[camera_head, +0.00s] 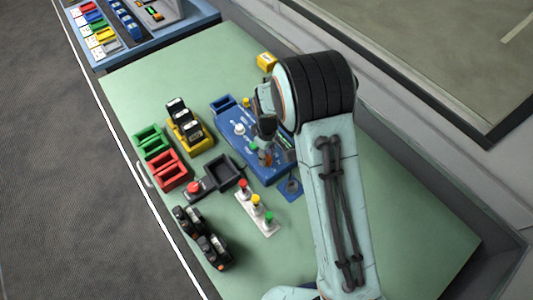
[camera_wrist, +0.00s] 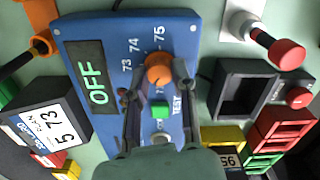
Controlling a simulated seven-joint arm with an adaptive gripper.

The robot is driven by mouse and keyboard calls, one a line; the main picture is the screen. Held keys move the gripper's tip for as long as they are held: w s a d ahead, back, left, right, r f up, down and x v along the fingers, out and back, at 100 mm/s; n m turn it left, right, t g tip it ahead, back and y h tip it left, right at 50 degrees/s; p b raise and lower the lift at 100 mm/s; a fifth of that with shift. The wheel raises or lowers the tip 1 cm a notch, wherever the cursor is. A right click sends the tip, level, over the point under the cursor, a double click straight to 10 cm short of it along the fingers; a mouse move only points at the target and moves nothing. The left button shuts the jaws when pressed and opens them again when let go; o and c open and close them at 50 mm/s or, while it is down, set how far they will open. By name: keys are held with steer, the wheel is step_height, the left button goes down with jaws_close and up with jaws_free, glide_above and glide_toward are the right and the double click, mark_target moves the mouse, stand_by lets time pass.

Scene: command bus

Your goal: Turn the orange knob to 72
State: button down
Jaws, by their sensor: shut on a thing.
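The orange knob (camera_wrist: 159,68) sits on a blue panel (camera_wrist: 108,28) in the wrist view. The numbers 73, 74 and 75 show around it; other marks are hidden by my fingers. I cannot tell where the knob points. A dark display (camera_wrist: 90,92) on the panel reads OFF in green. My gripper (camera_wrist: 160,74) has one finger on each side of the knob and is shut on it.
A green button (camera_wrist: 160,110) marked TEST and a silver toggle stand near the knob between my fingers. A black tray (camera_wrist: 246,96), a red button (camera_wrist: 299,97), and red bins (camera_head: 167,171) and green bins (camera_head: 151,141) stand nearby. The green table's (camera_head: 180,75) far left part is clear.

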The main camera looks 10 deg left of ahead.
mark_target(267, 157)
steer(key=shift+m, duration=1.3)
steer(key=c, duration=0.9)
jaws_free()
step_height(267, 157, up, 12)
